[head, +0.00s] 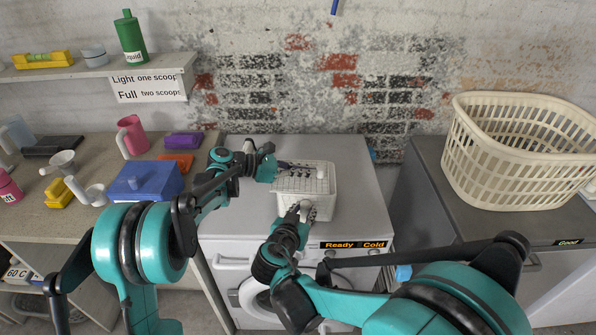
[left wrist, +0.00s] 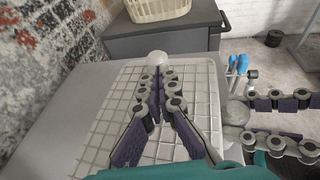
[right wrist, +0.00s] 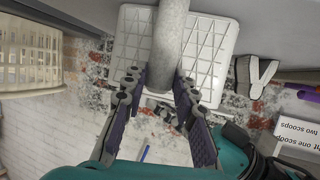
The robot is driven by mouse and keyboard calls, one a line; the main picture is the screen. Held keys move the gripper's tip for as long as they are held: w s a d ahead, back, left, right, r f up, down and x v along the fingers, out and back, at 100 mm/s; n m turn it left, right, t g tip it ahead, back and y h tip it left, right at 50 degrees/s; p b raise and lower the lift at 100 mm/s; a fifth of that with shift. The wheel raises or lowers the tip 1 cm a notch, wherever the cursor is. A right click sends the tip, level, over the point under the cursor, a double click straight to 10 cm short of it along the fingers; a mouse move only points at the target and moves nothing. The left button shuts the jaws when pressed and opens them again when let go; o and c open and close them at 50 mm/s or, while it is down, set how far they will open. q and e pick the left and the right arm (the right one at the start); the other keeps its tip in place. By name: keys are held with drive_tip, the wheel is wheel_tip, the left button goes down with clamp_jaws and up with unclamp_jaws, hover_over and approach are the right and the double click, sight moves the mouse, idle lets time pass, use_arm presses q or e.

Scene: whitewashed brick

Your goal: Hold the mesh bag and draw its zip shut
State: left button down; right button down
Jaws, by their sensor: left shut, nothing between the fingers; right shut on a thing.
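The white mesh bag (head: 325,205) sits box-shaped on top of the washing machine, with a grid-patterned upper face. It also shows in the left wrist view (left wrist: 198,84). My left gripper (head: 312,170) is shut and empty over the bag's top. A round pale knob (left wrist: 157,58), perhaps the zip pull, shows just past its fingertips; whether they touch I cannot tell. My right gripper (right wrist: 161,92) is shut on a grey rounded post (right wrist: 171,40) at the bag's near side. The post's round end (left wrist: 237,113) shows in the left wrist view. The zip line is not clear.
The washing machine top (head: 350,160) has free room around the bag. A blue box (head: 145,183) and several small items stand on the left counter. A cream basket (head: 515,150) stands on the grey cabinet at right. A brick wall (head: 330,80) closes the back.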

use_arm(q)
drive_tip(key=d, duration=0.2)
drive_tip(key=shift+s+d, duration=0.1)
drive_tip(key=shift+d, duration=0.2)
drive_tip(key=shift+a, duration=0.15)
drive_tip(key=shift+a, duration=0.3)
drive_tip(key=f+v, duration=0.1)
drive_tip(key=v, duration=1.2)
drive_tip(key=shift+a, duration=0.25)
drive_tip(key=shift+s+r, duration=0.1)
drive_tip(key=shift+s, duration=0.05)
use_arm(e)
drive_tip(key=c, duration=1.1)
unclamp_jaws()
